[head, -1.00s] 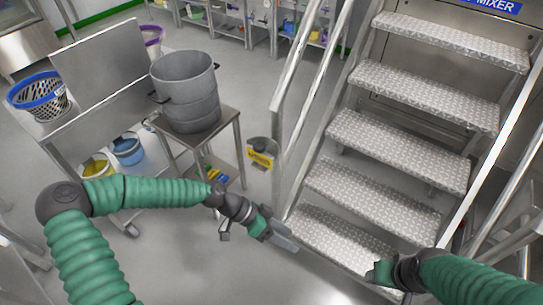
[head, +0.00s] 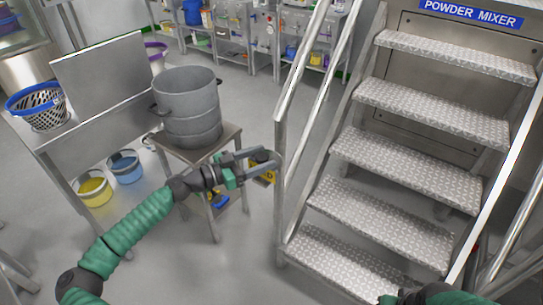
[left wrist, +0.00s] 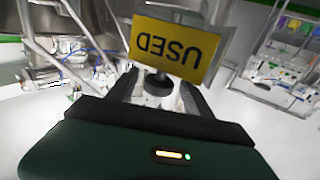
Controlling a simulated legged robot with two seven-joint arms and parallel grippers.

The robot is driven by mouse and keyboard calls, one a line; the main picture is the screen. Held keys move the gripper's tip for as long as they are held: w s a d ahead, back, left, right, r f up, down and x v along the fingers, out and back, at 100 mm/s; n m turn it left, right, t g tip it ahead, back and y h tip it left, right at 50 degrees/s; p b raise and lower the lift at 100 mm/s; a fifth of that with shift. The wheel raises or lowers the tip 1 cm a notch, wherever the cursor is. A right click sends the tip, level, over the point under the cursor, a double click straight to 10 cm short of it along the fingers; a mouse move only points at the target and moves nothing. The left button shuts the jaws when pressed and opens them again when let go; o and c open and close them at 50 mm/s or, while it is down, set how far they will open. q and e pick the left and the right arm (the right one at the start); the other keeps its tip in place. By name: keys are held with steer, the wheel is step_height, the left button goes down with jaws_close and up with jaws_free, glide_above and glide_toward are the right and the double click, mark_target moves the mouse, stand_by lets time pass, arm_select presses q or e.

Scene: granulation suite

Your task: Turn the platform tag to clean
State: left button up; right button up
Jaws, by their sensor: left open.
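The platform tag (head: 263,176) is a small yellow plate at the lower end of the stair handrail. In the left wrist view the tag (left wrist: 170,48) reads USED, upside down in the picture. A dark round knob (left wrist: 158,84) shows just below it. My left gripper (head: 263,162) is open at the tag, its fingers pointing toward the handrail. In the left wrist view the fingers (left wrist: 160,88) lie either side of the knob; I cannot tell whether they touch it. My right gripper (head: 390,299) is mostly cut off at the bottom edge.
Metal stairs (head: 400,155) with a handrail (head: 290,110) rise on the right to the powder mixer. A grey pot (head: 188,110) stands on a small table (head: 222,140) behind my left gripper. A steel bench with a blue-rimmed basket (head: 42,108) is at left. The floor in front is clear.

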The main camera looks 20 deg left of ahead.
mark_target(268, 156)
arm_select(q)
steer(key=x, duration=0.3)
steer(key=shift+w+d, duration=0.2)
steer(key=shift+d, duration=0.05)
steer(key=shift+a, duration=0.1)
jaws_close()
steer(key=shift+r, duration=0.1)
steer(key=shift+t, duration=0.3)
